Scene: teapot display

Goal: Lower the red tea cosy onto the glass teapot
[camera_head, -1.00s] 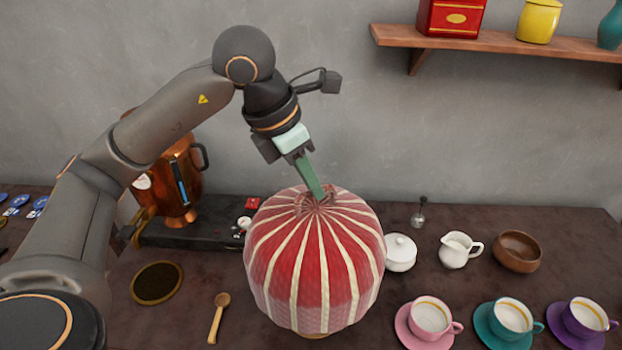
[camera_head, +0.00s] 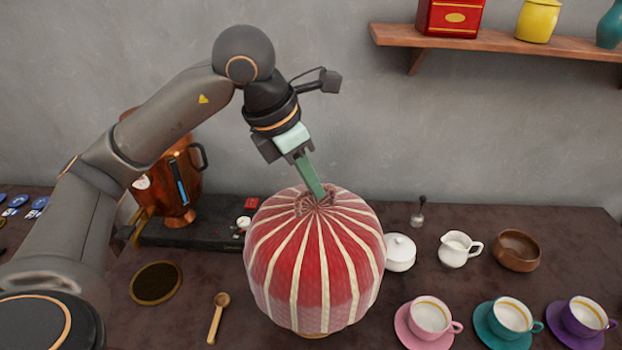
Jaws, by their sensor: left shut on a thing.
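The red tea cosy (camera_head: 315,260), striped with cream, is upright over the middle of the counter. My left gripper (camera_head: 318,194) comes down from above and is shut on the gathered top of the cosy. The glass teapot cannot be made out; the cosy hides whatever is beneath it. A small tan edge shows under the cosy's lower rim. I cannot tell whether the cosy's weight rests on anything. My right gripper does not show.
A white lidded pot (camera_head: 399,253), a white jug (camera_head: 458,249) and a wooden bowl (camera_head: 517,250) stand right of the cosy. Pink (camera_head: 431,318), teal (camera_head: 510,318) and purple cups sit in front. A wooden spoon (camera_head: 216,318), dark round mat (camera_head: 156,283) and copper urn (camera_head: 178,180) are left.

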